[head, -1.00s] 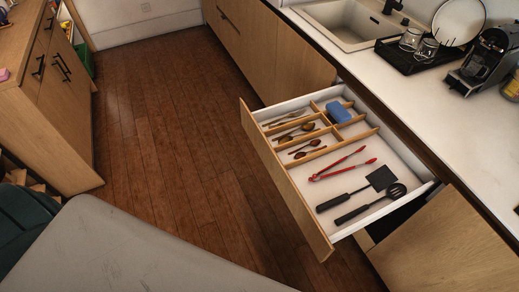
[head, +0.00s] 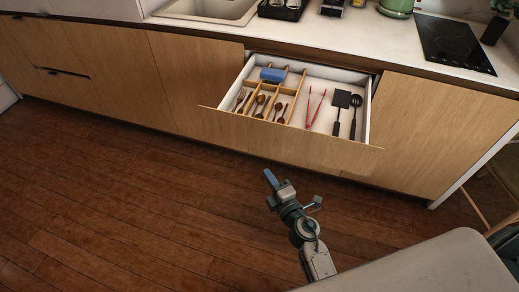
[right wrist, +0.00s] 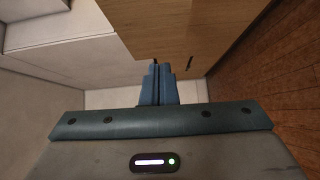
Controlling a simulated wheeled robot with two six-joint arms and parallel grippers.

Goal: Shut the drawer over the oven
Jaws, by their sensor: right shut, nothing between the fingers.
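The open drawer (head: 290,137) stands pulled out from the wooden counter front in the head view, its wooden front facing me. It holds a wooden cutlery divider, spoons, a blue item (head: 272,75), red tongs (head: 315,107), a black spatula and a black slotted spoon. My right gripper (head: 271,178) is shut and empty, in front of the drawer and apart from it. Its blue fingers (right wrist: 158,86) show pressed together in the right wrist view, with a wooden panel beyond that I cannot identify. My left gripper is not in view. No oven can be made out.
The counter above carries a sink (head: 208,8), a dark rack, a green pot (head: 397,6) and a black hob (head: 453,42). Closed wooden cabinet fronts flank the drawer. The wooden floor before it is clear. A grey surface (head: 420,265) lies at the lower right.

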